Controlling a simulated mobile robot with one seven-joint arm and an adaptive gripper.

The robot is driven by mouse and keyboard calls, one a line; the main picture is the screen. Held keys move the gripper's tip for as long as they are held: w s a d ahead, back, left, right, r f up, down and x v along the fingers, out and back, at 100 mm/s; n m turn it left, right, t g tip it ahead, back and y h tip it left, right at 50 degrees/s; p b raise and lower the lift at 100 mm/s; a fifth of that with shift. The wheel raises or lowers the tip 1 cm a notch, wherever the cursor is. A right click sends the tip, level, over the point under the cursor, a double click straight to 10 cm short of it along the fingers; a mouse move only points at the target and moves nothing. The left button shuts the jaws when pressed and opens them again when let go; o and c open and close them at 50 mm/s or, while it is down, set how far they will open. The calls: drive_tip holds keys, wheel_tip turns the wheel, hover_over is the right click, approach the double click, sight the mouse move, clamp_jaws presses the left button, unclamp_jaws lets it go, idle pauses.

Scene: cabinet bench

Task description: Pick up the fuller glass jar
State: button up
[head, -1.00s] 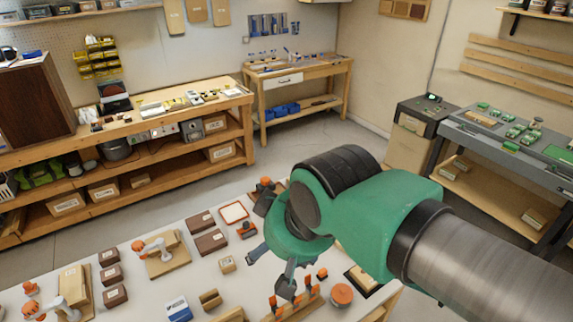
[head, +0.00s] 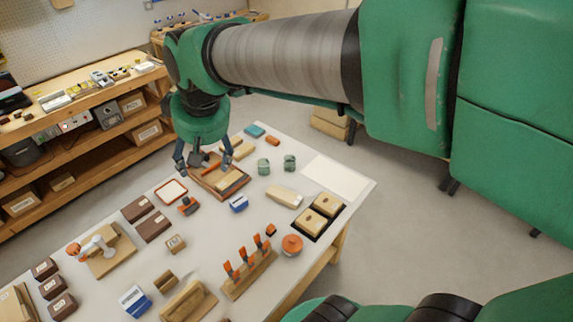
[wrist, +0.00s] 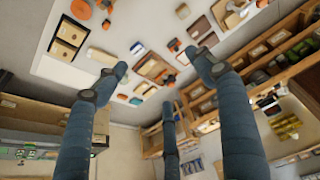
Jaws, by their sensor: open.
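Two small greenish glass jars stand side by side on the white table, the left jar (head: 263,166) and the right jar (head: 290,162). They are too small in the head view for me to tell which is fuller. My gripper (head: 203,163) is open and empty, pointing down above a wooden tray (head: 232,187) to the left of both jars. In the wrist view the spread fingers of my gripper (wrist: 160,78) show with nothing between them.
A tan block (head: 284,196) and a blue-and-white box (head: 238,203) lie in front of the jars. A black-edged tray (head: 309,235) holds tan blocks. An orange-handled tool rack (head: 249,276) stands nearer. A bare pale mat (head: 335,177) lies right of the jars.

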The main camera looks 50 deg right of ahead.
drive_tip(key=w+d+f+g, duration=0.2)
drive_tip(key=w+d+f, duration=0.2)
drive_tip(key=w+d, duration=0.85)
drive_tip(key=m+g, duration=0.2)
hover_over(290, 156)
drive_tip(key=s+a, duration=0.2)
wheel_tip(290, 156, down, 34)
drive_tip(key=r, duration=0.1)
drive_tip(key=shift+w+f+y, duration=0.2)
drive_tip(key=shift+f+y, duration=0.05)
drive_tip(key=shift+y, duration=0.15)
drive_tip(key=shift+a, duration=0.1)
drive_tip(key=shift+f+b, duration=0.55)
drive_tip(key=shift+f, duration=3.7)
